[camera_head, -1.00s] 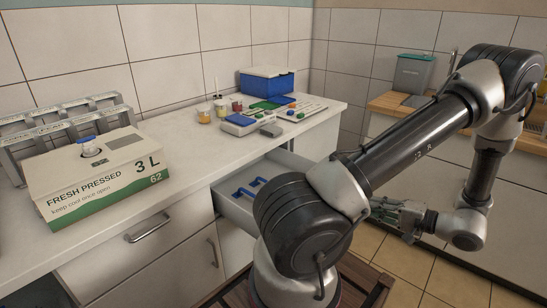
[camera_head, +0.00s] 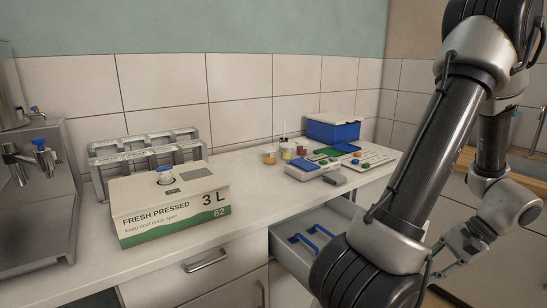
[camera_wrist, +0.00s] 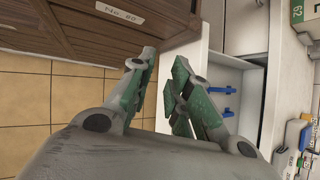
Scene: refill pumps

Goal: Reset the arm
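My gripper (camera_head: 466,251) is at the right of the head view, low beside the open drawer and away from the counter. In the wrist view my gripper (camera_wrist: 163,90) shows its two green-padded fingers apart, with nothing between them. My arm stands folded at the right of the head view and covers part of the drawer and the cabinet front.
On the counter stand a juice box (camera_head: 170,205), a grey rack (camera_head: 150,150), small jars (camera_head: 287,153) and a blue bin (camera_head: 333,128). A wooden crate (camera_wrist: 125,25) shows in the wrist view.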

